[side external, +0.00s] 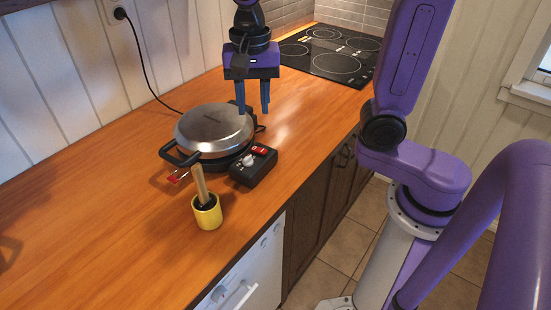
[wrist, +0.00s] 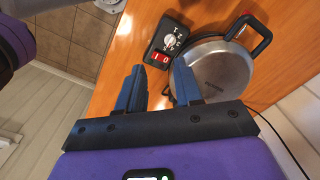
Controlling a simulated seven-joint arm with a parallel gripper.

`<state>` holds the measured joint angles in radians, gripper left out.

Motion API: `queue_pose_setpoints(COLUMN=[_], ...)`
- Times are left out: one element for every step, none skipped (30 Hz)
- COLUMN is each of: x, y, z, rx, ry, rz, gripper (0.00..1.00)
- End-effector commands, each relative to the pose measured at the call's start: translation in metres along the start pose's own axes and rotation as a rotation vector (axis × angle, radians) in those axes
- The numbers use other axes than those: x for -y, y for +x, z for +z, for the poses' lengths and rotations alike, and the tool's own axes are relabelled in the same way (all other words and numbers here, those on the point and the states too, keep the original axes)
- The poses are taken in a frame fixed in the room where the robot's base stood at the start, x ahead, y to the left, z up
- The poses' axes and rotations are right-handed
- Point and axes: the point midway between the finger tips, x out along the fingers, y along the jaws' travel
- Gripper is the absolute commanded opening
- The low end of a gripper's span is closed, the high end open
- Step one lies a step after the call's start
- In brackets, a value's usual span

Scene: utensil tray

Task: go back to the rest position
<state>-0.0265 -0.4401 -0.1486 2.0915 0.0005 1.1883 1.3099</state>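My gripper (side external: 253,108) hangs in the air with its fingers pointing down, above and behind the pan in the side view. Its two blue fingers stand apart with nothing between them, and they also show in the wrist view (wrist: 158,88). A round silver lidded pan (side external: 213,128) with black handles sits on the wooden counter; the wrist view shows it too (wrist: 222,68), partly hidden by a finger. A black control box (side external: 254,168) with a knob and a red switch sits beside it, also in the wrist view (wrist: 172,42).
A yellow cup (side external: 208,216) with a wooden-handled tool in it stands near the counter's (side external: 100,230) front edge. A black cooktop (side external: 332,56) lies at the back. A power cord (side external: 143,62) runs down from a wall outlet. The counter's left part is largely clear.

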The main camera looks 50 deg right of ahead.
Motion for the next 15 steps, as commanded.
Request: queue_pose_setpoints(x=[-0.006, -0.008, -0.013, -0.016, -0.019, -0.024, -0.027, -0.031, -0.036, -0.040, -0.044, -0.050, -0.054, -0.059, -0.065], y=[0.003, 0.005, 0.007, 0.009, 0.011, 0.013, 0.015, 0.016, 0.019, 0.021, 0.022, 0.025, 0.026, 0.028, 0.030], z=[0.003, 0.005, 0.007, 0.009, 0.011, 0.013, 0.015, 0.017, 0.020, 0.022, 0.024, 0.026, 0.029, 0.031, 0.034], rx=[0.001, 0.001, 0.001, 0.001, 0.001, 0.001, 0.001, 0.000, 0.001, 0.001, 0.001, 0.000, 0.000, 0.000, 0.000], ry=[-0.079, -0.129, -0.194, -0.243, -0.293, -0.360, -0.410, -0.459, -0.525, -0.574, -0.624, -0.690, -0.740, -0.790, -0.856], rz=[0.000, 0.000, 0.000, -0.002, -0.002, -0.002, -0.004, -0.004, -0.005, -0.005, -0.005, -0.007, -0.008, -0.008, -0.009], gripper=[0.35, 0.35, 0.35, 0.35, 0.35, 0.35, 0.35, 0.35, 0.35, 0.35, 0.35, 0.35, 0.35, 0.35, 0.35])
